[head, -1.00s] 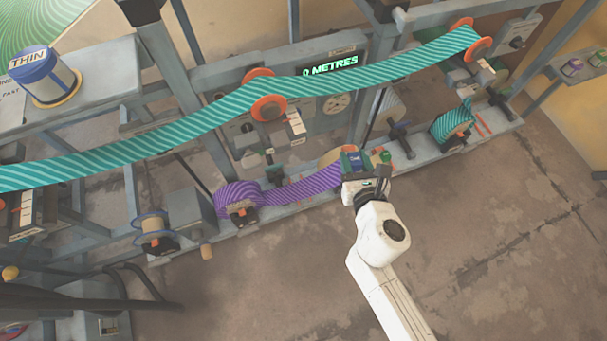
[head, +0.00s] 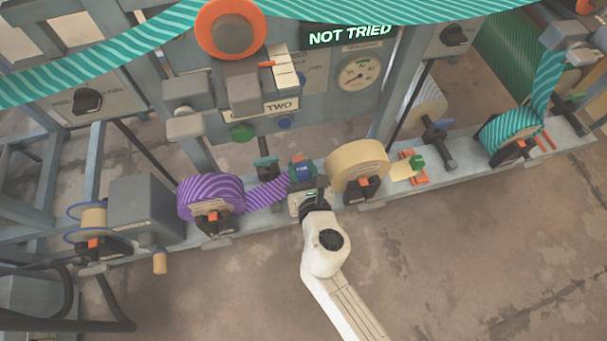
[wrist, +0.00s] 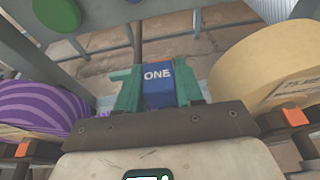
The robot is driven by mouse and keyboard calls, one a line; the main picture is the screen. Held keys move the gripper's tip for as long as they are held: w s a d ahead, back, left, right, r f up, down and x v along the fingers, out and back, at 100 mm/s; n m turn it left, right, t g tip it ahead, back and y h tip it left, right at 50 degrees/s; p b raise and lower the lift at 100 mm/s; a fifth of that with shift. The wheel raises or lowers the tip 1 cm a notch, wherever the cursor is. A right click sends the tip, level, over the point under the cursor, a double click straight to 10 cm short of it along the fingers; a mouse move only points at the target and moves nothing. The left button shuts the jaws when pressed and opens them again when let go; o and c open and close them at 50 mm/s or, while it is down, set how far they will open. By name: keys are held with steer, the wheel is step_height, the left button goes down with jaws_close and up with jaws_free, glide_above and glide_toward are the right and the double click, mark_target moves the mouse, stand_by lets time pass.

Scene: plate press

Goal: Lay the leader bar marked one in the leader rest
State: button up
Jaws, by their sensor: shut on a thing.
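My gripper (head: 303,182) is shut on the blue leader bar (head: 304,171), between the purple roll (head: 212,196) and the cream roll (head: 357,165). In the wrist view, the leader bar (wrist: 157,86) reads ONE and sits between the green fingers of my gripper (wrist: 157,96). A purple striped web (head: 265,193) runs from the purple roll to the bar. A small dark teal holder (head: 265,166) stands just left of the bar. I cannot tell which fitting is the leader rest.
An orange bracket (head: 407,172) with a green block (head: 417,162) lies right of the cream roll. A panel marked TWO (head: 282,107) and a display reading NOT TRIED (head: 350,35) stand behind. The floor in front is clear.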

mark_target(300, 181)
steer(key=shift+w+a+f+b, duration=0.2)
steer(key=shift+a+f+b, duration=0.2)
steer(key=shift+f, duration=0.3)
steer(key=shift+w+a+f+b, duration=0.25)
steer(key=shift+f+b, duration=0.2)
steer(key=shift+f, duration=0.25)
step_height(300, 181, down, 9)
steer(key=b, duration=1)
steer(key=shift+f, duration=0.2)
steer(key=o, duration=1.2)
steer(key=shift+s, duration=0.1)
steer(key=p+v, duration=0.3)
steer(key=v, duration=0.7)
steer(key=shift+s+d+r, duration=0.2)
steer(key=shift+s, duration=0.1)
